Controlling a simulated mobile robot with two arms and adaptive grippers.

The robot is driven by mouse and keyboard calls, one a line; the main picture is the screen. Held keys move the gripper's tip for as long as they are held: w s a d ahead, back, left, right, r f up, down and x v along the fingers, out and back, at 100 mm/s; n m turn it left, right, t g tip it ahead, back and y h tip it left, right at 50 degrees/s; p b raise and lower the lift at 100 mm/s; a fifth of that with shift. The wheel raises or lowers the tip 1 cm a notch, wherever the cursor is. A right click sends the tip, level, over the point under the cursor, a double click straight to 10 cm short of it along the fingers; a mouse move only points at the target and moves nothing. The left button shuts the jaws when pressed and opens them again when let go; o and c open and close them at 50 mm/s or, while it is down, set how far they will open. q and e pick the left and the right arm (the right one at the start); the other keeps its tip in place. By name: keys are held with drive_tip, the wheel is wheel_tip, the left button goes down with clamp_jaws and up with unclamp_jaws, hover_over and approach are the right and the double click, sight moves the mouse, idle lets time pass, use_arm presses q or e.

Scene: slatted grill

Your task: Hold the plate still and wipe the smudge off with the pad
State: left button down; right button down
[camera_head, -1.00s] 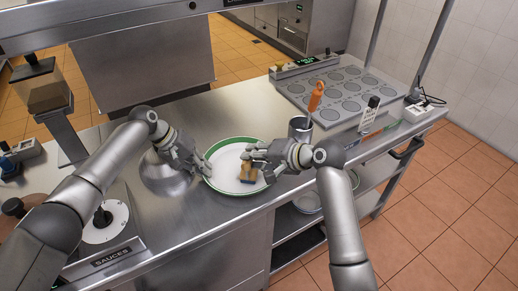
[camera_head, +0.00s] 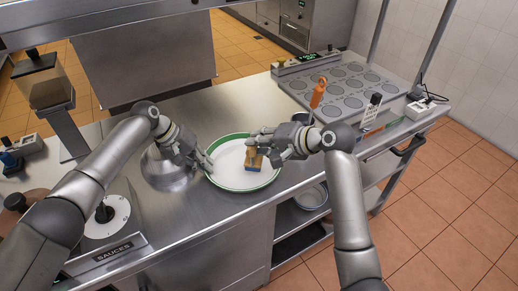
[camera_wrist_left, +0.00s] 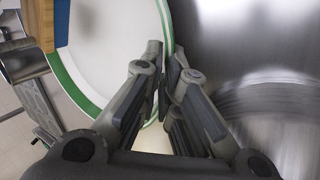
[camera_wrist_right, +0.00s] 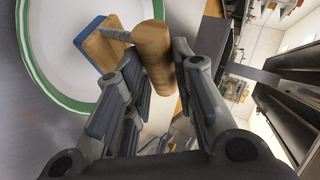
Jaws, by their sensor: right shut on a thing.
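The white plate (camera_head: 230,165) with a green rim lies on the steel counter; it also shows in both wrist views. The pad, a wooden block with a blue underside (camera_head: 254,161), is on the right part of the plate. My right gripper (camera_head: 259,141) is shut on the pad's wooden handle (camera_wrist_right: 152,55). My left gripper (camera_head: 207,165) is at the plate's left rim. In the left wrist view its fingers (camera_wrist_left: 168,55) are close together beside the rim; whether they pinch it is unclear. A faint grey smudge (camera_wrist_left: 88,18) shows on the plate.
A round metal dome (camera_head: 165,172) stands left of the plate. Behind the right gripper are an orange bottle (camera_head: 317,95), a labelled bottle (camera_head: 372,108) and a hob with round plates (camera_head: 345,85). A sauce station (camera_head: 108,222) is at front left. The counter's front edge is close.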

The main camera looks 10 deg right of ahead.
drive_tip(key=shift+r, duration=2.4)
use_arm(q)
drive_tip(key=c, duration=1.6)
unclamp_jaws()
drive_tip(key=shift+o, duration=0.2)
drive_tip(key=shift+a+r, duration=0.1)
drive_tip(key=v, duration=1.1)
drive_tip(key=shift+a+r, duration=0.2)
drive_tip(key=shift+r, duration=0.15)
